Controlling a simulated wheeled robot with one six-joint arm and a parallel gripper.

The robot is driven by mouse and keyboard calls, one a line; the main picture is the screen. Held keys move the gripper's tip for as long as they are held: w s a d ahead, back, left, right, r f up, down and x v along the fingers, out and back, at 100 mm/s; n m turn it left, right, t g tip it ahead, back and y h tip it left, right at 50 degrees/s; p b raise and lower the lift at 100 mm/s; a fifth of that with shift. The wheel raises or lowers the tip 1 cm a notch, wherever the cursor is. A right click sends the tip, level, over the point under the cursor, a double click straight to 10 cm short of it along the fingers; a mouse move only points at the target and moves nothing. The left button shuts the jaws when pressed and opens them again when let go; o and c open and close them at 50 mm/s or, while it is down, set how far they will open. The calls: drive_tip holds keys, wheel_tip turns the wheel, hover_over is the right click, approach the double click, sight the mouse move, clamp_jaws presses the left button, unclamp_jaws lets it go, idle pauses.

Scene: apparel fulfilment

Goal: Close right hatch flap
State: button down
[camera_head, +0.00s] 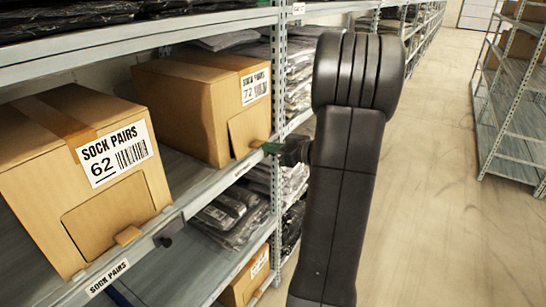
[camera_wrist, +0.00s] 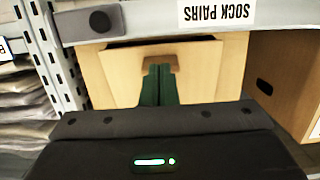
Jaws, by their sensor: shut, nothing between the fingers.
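The right carton (camera_head: 185,105), marked SOCK PAIRS 72, stands on the middle shelf. Its hatch flap (camera_head: 246,128) is a cardboard panel with a small brown tab (camera_head: 257,143) at its lower edge. My gripper (camera_head: 270,148) has green fingers that reach to this tab from the aisle side. In the wrist view, which is upside down, the closed fingers (camera_wrist: 159,88) end at the tab (camera_wrist: 160,63), seemingly touching it. A dark slit shows along the flap's edge there, so the flap looks nearly flush but slightly ajar. My wrist hides part of the carton front.
The left carton (camera_head: 60,170), SOCK PAIRS 62, has its flap (camera_head: 110,215) against its front. The shelf edge (camera_head: 200,195) runs just below the flaps, with a dark knob (camera_head: 168,234). A perforated post (camera_head: 279,90) stands right of the right carton. The aisle floor (camera_head: 440,180) is clear.

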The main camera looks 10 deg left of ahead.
drive_tip(key=a+f+y+b, duration=0.1)
drive_tip(key=b, duration=0.4)
drive_tip(key=f+y+b, duration=0.1)
drive_tip(key=b, duration=0.5)
drive_tip(key=shift+w+a+t, duration=0.3)
drive_tip(key=shift+a+t, duration=0.1)
drive_tip(key=shift+b, duration=0.3)
drive_tip(key=shift+a+r, duration=0.1)
drive_tip(key=shift+r, duration=0.1)
drive_tip(key=shift+f+b, duration=0.1)
drive_tip(key=shift+b, duration=0.3)
